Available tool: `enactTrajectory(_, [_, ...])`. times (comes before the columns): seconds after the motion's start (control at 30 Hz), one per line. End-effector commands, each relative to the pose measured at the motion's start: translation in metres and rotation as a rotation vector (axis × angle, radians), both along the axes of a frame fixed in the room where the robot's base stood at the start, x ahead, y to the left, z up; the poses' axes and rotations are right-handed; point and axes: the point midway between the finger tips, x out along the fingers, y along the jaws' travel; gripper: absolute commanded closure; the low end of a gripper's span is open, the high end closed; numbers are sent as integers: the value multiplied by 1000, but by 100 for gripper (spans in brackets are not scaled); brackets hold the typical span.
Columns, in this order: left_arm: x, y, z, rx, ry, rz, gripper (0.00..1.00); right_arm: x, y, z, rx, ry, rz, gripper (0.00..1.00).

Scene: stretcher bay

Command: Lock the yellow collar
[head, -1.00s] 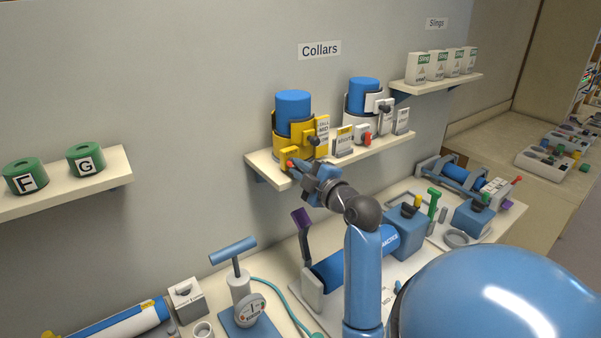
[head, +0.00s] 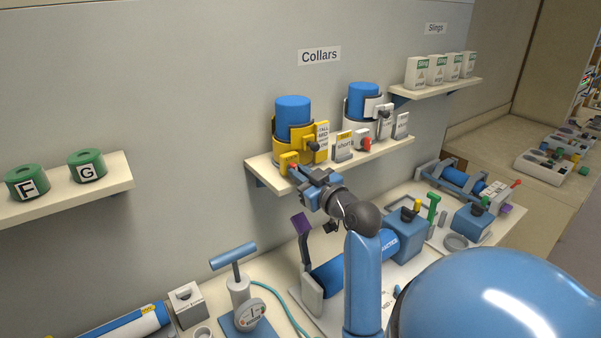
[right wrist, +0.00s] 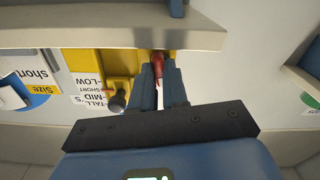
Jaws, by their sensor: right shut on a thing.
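The yellow collar (head: 283,149) stands on the shelf under the Collars sign, around a blue cylinder (head: 293,109). My right gripper (head: 297,171) is at this block, below and in front of the collar. In the right wrist view, its two fingers (right wrist: 161,80) are shut on a red lever (right wrist: 158,61) beside the yellow part (right wrist: 118,63). Most of the lever is hidden between the fingers. My left gripper is out of view.
A white collar (head: 357,110) with a red-tipped part stands to the right on the same shelf (head: 380,150). Label cards (head: 344,144) stand between them. The bench below holds a blue cylinder device (head: 345,268) and a pump (head: 240,290).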

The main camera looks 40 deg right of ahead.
Motion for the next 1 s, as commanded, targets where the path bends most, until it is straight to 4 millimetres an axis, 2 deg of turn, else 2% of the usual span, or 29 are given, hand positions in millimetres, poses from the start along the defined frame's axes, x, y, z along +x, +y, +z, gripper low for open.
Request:
enactTrajectory(0.4, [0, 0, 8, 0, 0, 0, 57, 0, 0, -3, 208, -17, 1, 100])
enactTrajectory(0.97, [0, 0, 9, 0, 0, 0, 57, 0, 0, -4, 239, -18, 1, 100])
enactTrajectory(1.0, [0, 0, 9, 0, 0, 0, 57, 0, 0, -4, 239, -19, 2, 81])
